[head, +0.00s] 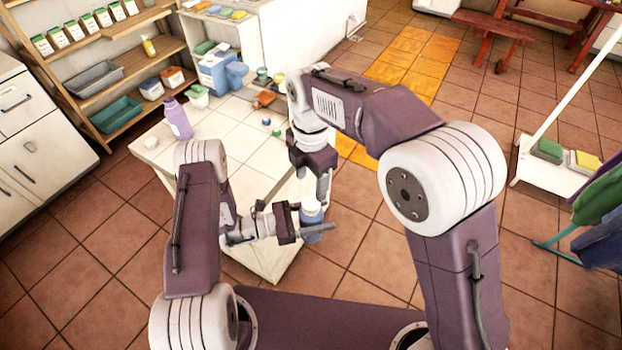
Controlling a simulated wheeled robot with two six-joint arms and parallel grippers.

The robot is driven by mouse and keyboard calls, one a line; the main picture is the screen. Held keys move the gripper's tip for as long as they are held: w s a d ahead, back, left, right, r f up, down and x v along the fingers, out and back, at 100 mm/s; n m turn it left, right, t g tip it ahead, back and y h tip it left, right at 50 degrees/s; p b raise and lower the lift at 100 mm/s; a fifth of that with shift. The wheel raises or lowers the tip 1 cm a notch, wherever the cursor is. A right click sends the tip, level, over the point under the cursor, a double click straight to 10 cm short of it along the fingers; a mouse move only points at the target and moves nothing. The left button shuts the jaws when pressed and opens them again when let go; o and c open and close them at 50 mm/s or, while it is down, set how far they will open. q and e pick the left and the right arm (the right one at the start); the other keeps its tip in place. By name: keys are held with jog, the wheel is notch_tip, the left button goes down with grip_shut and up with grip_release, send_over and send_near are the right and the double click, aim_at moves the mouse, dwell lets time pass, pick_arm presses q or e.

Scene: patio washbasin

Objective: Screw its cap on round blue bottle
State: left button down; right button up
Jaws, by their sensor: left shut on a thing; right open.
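The round blue bottle (311,214) is upright near the front right corner of the white tiled table. My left gripper (312,231) comes in level from the left and is shut on the bottle, with fingers on its sides. My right gripper (313,183) points down just above the bottle's top and is open. The bottle's top is pale and partly hidden by the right fingers. I cannot tell whether a cap sits on it or lies between the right fingers.
A purple bottle (177,118), a blue container (215,72) and small coloured items stand toward the table's back. A small blue piece (266,121) and a teal piece (276,133) lie mid-table. Wooden shelves (125,62) are at the left.

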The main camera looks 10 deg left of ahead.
aim_at(311, 202)
notch_tip(311, 202, down, 8)
jog(key=shift+f, duration=0.1)
dwell(0.5)
jog(key=shift+c, duration=0.3)
grip_shut()
jog(key=m, duration=1.5)
jog(key=shift+m, duration=0.4)
jog(key=m, duration=0.5)
jog(key=shift+o, duration=1.1)
grip_release()
